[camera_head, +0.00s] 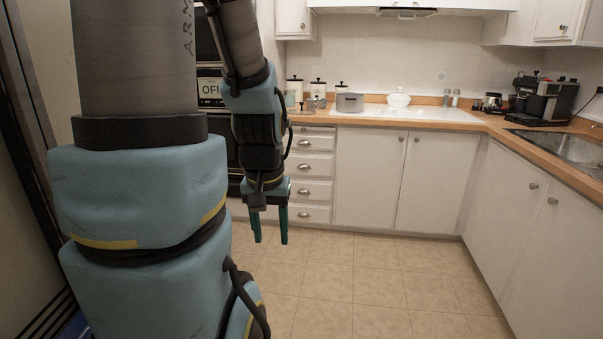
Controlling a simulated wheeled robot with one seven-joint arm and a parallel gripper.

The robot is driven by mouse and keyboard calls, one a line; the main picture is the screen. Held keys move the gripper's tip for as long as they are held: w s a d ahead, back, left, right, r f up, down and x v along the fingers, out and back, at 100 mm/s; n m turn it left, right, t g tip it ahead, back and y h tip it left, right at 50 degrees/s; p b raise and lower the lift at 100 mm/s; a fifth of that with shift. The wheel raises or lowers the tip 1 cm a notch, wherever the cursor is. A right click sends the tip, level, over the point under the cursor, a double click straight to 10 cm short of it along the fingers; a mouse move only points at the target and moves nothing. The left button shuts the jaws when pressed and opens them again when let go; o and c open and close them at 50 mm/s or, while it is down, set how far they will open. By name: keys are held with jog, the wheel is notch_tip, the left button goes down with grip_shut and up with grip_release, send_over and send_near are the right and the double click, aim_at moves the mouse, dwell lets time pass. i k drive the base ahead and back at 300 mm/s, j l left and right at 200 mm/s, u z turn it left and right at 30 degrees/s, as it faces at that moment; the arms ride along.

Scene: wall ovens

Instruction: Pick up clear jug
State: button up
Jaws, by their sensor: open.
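My gripper (270,236) hangs in front of the drawers at the left, fingers pointing down. Its two teal fingers are apart, with nothing between them. It is below counter height and away from the counter items. Small clear, glass-like shapes (309,105) stand at the left end of the far counter, in front of some pale canisters with dark lids. They are too small and crowded for me to tell which one is the clear jug. My arm hides the counter farther left.
The wooden-edged counter (470,127) runs along the back and right. A grey pot (349,103), a white lidded dish (398,99) and a coffee machine (545,101) stand on it. A sink (570,146) is at right. The tiled floor (375,270) is clear. Wall ovens are partly hidden behind my arm.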

aim_at(289, 94)
jog(key=i, duration=2.05)
jog(key=i+u, duration=0.15)
jog(key=i, duration=0.45)
jog(key=i+u, duration=0.15)
jog(key=i, duration=0.4)
jog(key=i+l+u, duration=0.1)
jog(key=i, duration=0.45)
jog(key=i+l+u, duration=0.15)
jog(key=i+l, duration=0.15)
jog(key=i, duration=0.3)
